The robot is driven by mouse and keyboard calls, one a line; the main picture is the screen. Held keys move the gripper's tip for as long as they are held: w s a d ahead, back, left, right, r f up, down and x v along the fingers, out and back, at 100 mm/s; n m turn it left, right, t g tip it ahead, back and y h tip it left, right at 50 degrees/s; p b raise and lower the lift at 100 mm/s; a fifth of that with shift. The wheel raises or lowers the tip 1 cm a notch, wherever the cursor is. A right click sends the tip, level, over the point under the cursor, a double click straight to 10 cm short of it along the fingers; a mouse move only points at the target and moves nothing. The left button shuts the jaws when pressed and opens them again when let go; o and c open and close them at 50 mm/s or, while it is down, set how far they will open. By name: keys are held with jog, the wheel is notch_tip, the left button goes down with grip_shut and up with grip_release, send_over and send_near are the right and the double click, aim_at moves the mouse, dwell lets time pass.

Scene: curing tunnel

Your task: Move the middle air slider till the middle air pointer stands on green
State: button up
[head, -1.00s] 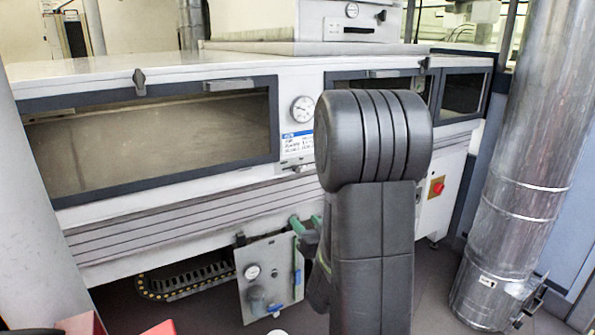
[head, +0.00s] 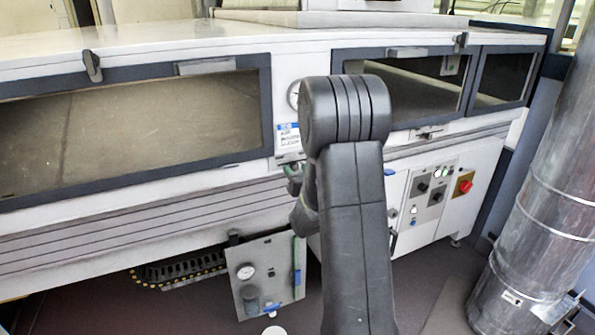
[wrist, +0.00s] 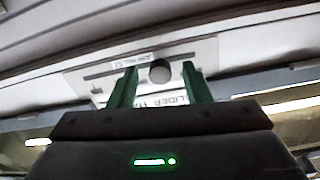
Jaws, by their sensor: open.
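In the wrist view a pale plate (wrist: 85,76) with a dark slot and lettering, partly readable as "SLIDER", bears a round grey knob (wrist: 160,70). The plate appears tilted and slightly blurred. My gripper (wrist: 159,68) is open, with its green fingers on either side of the knob in the picture. I cannot tell whether they reach around it or touch it. In the head view my arm hides most of that spot. I cannot make out the middle air pointer or a green mark in either view.
A round gauge (head: 293,94) on the white machine is half hidden by my arm. A hanging plate with a small gauge (head: 246,271) is low in front. A control panel with a red switch (head: 465,185) is to the right. A silver duct (head: 535,215) stands at far right.

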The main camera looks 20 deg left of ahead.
grip_shut()
jog(key=shift+w+d+f+b, duration=0.1)
jog(key=shift+w+d+b, duration=0.75)
jog(key=shift+w, duration=0.15)
jog(key=shift+w+d, duration=0.3)
jog(key=shift+w, duration=0.05)
grip_release()
jog(key=v, duration=1.4)
jog(key=shift+b, duration=0.4)
jog(key=shift+a, duration=0.1)
